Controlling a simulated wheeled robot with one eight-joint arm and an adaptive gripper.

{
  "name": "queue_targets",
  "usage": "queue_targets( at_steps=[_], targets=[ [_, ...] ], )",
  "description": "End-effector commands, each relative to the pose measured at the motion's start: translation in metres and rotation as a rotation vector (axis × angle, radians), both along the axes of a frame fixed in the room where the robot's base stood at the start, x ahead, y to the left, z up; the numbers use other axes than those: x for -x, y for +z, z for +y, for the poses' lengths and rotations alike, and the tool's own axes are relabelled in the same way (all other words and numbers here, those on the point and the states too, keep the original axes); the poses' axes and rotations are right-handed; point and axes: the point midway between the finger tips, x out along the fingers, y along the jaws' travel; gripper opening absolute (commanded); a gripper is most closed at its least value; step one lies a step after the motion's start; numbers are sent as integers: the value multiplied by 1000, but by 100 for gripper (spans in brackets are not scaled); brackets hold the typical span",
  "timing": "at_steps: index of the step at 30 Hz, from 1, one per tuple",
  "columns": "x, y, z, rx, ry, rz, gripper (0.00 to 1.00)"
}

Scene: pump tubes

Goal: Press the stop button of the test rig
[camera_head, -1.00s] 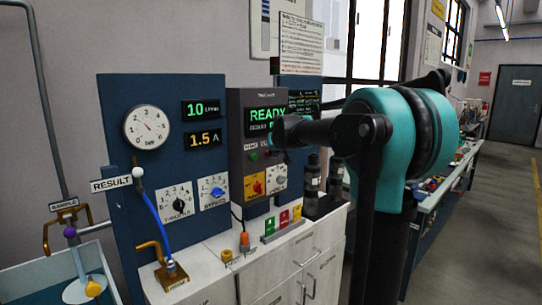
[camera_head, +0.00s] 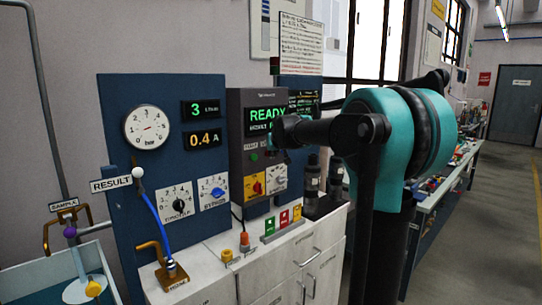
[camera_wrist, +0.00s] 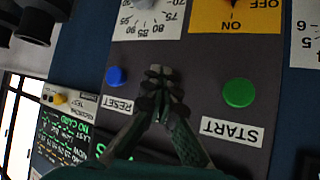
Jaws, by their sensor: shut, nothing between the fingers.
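The test rig's control box (camera_head: 237,162) stands against the blue panel, with a screen reading READY. In the wrist view, upside down, a green START button (camera_wrist: 238,93) is right of my gripper (camera_wrist: 161,75) and a blue RESET button (camera_wrist: 116,76) is left of it. My gripper is shut and empty, its fingertips at the box face between these two buttons. No stop button shows; the fingers hide the face there. Whether the tips touch it I cannot tell. In the head view the arm's dark end covers part of the box front.
A yellow ON/OFF switch plate (camera_wrist: 235,15) and a white dial plate (camera_wrist: 145,20) sit close to the fingers. The blue panel carries a pressure gauge (camera_head: 147,127), a flow display (camera_head: 201,110) reading 3 and a current display (camera_head: 203,140) reading 0.4 A.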

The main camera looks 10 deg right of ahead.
Motion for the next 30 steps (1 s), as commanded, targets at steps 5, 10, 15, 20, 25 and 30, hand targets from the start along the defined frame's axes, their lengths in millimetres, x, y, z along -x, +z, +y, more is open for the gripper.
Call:
queue_targets(
  at_steps=[5, 10, 15, 20, 25, 30],
  targets=[
    [-6, 1, 4, 0, 1, -3, 0],
    [-7, 1, 5, -2, 2, -5, 0],
    [-8, 2, 6, -2, 3, -7, 0],
    [-5, 2, 4, -3, 2, -7, 0],
    [-5, 2, 4, -3, 2, -7, 0],
    [-1, 2, 0, -3, 1, -7, 0]
  ],
)
